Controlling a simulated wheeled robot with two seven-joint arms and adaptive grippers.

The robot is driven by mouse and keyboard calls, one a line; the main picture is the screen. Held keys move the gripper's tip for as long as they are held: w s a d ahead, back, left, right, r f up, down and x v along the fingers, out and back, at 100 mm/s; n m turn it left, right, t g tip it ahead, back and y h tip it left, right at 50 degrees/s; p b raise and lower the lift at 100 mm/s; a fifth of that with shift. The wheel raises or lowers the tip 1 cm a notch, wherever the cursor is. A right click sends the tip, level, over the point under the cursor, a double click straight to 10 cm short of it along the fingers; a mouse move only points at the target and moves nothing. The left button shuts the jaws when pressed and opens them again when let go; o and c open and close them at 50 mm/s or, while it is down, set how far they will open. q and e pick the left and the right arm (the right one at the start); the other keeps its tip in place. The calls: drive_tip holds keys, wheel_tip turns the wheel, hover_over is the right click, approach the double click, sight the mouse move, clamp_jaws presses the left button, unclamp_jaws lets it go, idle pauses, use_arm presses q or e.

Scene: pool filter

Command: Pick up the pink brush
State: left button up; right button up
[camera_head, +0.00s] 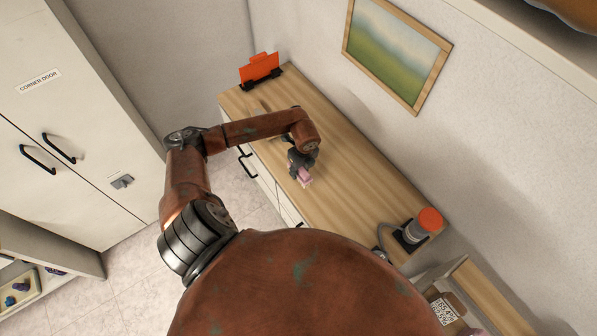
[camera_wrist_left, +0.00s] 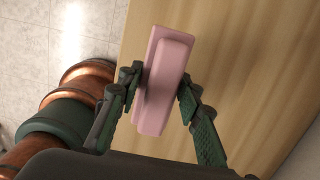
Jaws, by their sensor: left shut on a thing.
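The pink brush (camera_head: 305,178) is at the end of my left gripper (camera_head: 302,171), over the wooden counter top in the head view. In the left wrist view the pink brush (camera_wrist_left: 163,80) is a long pink block standing lengthwise between the two dark green fingers of my left gripper (camera_wrist_left: 160,88). The fingers press on its two long sides, so the gripper is shut on it. The counter is behind the brush; I cannot tell whether the brush touches it. My right gripper is not in view.
The wooden counter (camera_head: 350,190) runs along the wall, mostly clear. An orange-red item (camera_head: 259,68) stands at its far end. A grey cylinder with an orange top (camera_head: 422,225) stands at the near end. A cardboard box (camera_head: 446,310) is at lower right. White cabinets stand left.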

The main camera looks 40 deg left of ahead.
sight(302, 174)
use_arm(q)
drive_tip(key=r, duration=0.1)
drive_tip(key=s+d+r, duration=0.1)
drive_tip(key=d+r, duration=0.1)
drive_tip(key=shift+s+d+r+b, duration=0.25)
drive_tip(key=shift+s+r+b, duration=0.15)
drive_tip(key=s+d+r+b, duration=0.2)
drive_tip(key=s+d+r, duration=0.2)
drive_tip(key=d, duration=0.3)
drive_tip(key=shift+s, duration=0.75)
drive_tip(key=o, duration=0.6)
drive_tip(key=shift+f, duration=0.1)
drive_tip(key=c, duration=0.4)
